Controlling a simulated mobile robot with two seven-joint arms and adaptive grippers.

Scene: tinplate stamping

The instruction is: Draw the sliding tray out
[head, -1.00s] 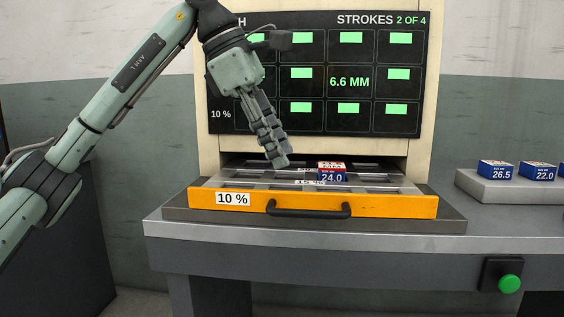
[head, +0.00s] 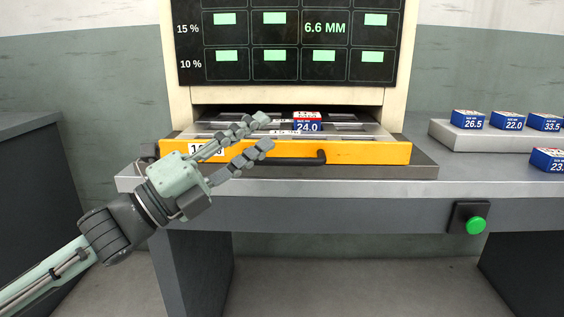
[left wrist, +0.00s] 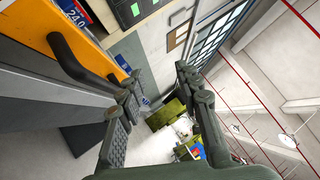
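The sliding tray has an orange front (head: 370,153) and sits in the opening under the display, its front standing a little out from the frame. Its black bar handle (head: 315,158) shows on the right; the left part is hidden behind my left gripper. A small blue, white and red box marked 24.0 (head: 307,124) is on the tray. My left gripper (head: 264,132) is open and empty, its two fingers spread before the tray's left half. In the left wrist view the handle (left wrist: 80,60) lies left of the fingers, outside the gap. My right gripper is not in view.
The display (head: 290,45) stands above the tray. A grey block (head: 480,138) with several small boxes stands at right, another box (head: 547,159) before it. A green button (head: 476,225) is on the bench front (head: 350,215). Space before the bench is free.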

